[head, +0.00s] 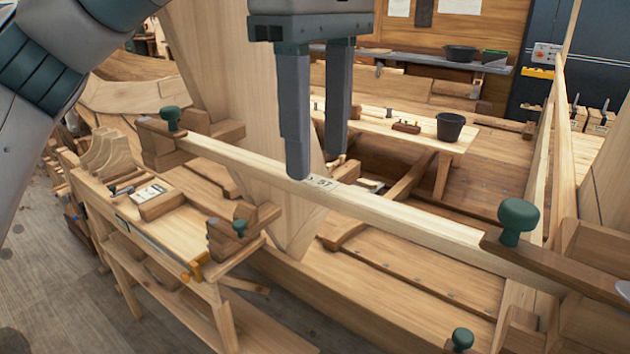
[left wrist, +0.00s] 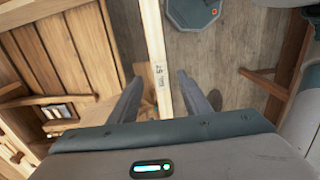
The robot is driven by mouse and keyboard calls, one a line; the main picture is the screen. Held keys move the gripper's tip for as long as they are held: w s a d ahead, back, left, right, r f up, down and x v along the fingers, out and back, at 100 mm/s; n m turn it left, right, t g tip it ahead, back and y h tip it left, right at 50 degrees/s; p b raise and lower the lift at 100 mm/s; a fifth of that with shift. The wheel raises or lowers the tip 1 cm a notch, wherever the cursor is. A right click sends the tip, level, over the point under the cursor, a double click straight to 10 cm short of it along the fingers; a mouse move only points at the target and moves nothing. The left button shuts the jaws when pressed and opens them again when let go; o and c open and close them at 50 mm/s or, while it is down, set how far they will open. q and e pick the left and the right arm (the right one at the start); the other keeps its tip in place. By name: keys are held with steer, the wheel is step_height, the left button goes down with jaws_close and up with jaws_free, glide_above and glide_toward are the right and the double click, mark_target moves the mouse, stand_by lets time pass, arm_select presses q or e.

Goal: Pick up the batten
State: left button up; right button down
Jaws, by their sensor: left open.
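The batten (head: 400,217) is a long pale wooden strip with a label reading 57. In the head view it slopes from the upper left down to the right, with a dark wooden clamp at each end. My left gripper (head: 318,168) points down at its middle, by the label, with fingers apart. In the left wrist view the batten (left wrist: 156,50) runs between the two open fingers of the gripper (left wrist: 160,92), with a gap on each side. My right gripper is in neither view.
Green-knobbed clamps stand at the batten's left end (head: 171,118) and right end (head: 518,218). A small workbench (head: 172,235) with tools stands at the left. A black bucket (head: 450,127) stands on a plank bench behind. Hull planking surrounds the area below.

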mark_target(315, 180)
arm_select(q)
steer(key=f, duration=0.1)
steer(key=f+p, duration=0.1)
steer(key=shift+w+a+f, duration=0.15)
steer(key=shift+a+f, duration=0.05)
steer(key=shift+f, duration=0.6)
jaws_close()
